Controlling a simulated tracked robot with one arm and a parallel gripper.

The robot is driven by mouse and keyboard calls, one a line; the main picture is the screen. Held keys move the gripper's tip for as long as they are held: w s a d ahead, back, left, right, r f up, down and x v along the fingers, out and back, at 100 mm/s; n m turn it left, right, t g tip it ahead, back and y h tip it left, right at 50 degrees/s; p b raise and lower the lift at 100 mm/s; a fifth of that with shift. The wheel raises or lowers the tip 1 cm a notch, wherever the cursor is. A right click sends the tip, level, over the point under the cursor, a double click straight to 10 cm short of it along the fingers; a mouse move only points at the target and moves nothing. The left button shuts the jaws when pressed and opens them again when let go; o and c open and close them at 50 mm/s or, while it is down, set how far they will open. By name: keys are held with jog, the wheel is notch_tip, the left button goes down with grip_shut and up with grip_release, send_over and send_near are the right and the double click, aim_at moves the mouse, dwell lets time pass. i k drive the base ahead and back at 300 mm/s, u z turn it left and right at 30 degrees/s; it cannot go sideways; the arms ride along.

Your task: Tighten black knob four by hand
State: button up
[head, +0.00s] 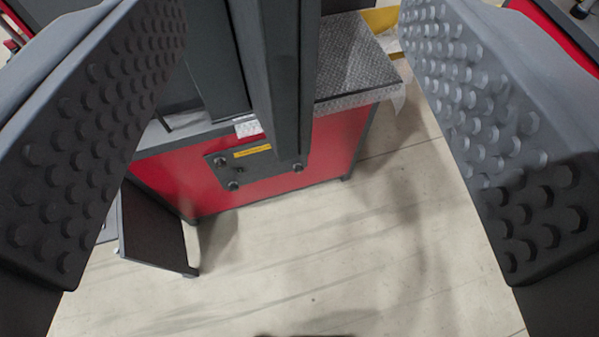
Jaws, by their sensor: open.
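My gripper (292,150) is open, with its two grey studded fingers at the left and right edges of the head view. Nothing is between the fingers at close range. A dark plate (262,172) sits on the red cabinet front, beyond the fingers. Small round black knobs show at the plate's upper left (221,161), lower left (233,185) and lower right (298,167). A dark upright post hides the plate's upper right part. I cannot tell which knob is number four. The gripper touches none of them.
The red cabinet (185,180) carries a yellow label (252,151) on the plate. The dark post (285,75) stands in front of it. A patterned metal plate (352,62) tops its right side. A dark panel (152,232) stands at lower left. The pale floor (330,250) in front is clear.

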aim_at(298, 170)
jog(key=k, duration=1)
jog(key=z, duration=1.1)
jog(key=i, duration=1.45)
jog(key=u, duration=1.15)
